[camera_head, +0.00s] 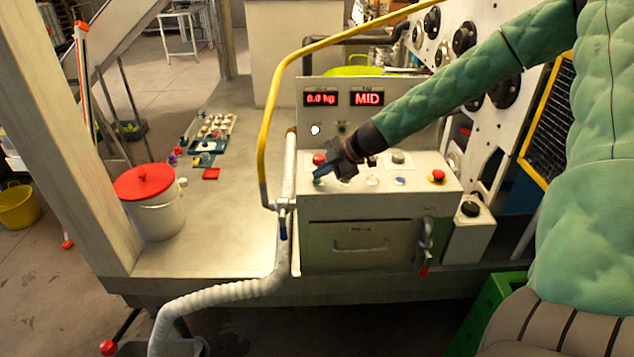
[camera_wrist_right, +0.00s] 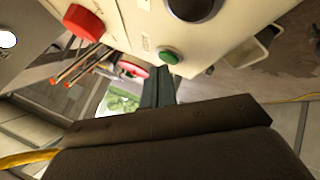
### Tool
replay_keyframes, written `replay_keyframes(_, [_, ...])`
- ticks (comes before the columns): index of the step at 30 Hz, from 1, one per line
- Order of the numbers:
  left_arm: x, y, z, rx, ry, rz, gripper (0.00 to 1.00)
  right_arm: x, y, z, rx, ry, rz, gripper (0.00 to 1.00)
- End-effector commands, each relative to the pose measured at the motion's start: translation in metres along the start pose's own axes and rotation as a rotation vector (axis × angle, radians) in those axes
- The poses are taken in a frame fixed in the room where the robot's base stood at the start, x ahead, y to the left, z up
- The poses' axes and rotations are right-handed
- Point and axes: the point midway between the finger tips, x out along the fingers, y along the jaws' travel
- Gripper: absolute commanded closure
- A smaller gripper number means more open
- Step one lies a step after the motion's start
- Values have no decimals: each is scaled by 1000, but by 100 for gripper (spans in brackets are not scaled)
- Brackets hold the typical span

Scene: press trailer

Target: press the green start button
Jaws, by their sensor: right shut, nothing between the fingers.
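The green start button (camera_head: 318,181) is a small round button at the left end of the control panel's sloped top, below a red button (camera_head: 319,158). It also shows in the right wrist view (camera_wrist_right: 169,57), right by the fingertips. My right gripper (camera_head: 322,172) is shut and empty, its tips pointing down-left at the green button and partly covering it. In the right wrist view the closed fingers (camera_wrist_right: 159,82) end just beside the button; I cannot tell whether they touch it. My left gripper is not in view.
The panel also has a white button (camera_head: 372,180), a blue button (camera_head: 399,181) and a red-and-yellow emergency stop (camera_head: 437,177). Displays above read "0.0 kg" and "MID" (camera_head: 367,98). A yellow bent pipe (camera_head: 266,130) rises left of the panel. A red-lidded white bucket (camera_head: 155,215) stands further left.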

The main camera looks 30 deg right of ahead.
Motion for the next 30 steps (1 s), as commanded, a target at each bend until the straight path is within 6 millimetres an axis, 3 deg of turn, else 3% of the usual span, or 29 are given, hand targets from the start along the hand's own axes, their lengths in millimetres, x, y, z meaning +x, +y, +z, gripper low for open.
replay_keyframes(30, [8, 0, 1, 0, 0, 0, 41, 5, -4, 4, 0, 0, 0, 100])
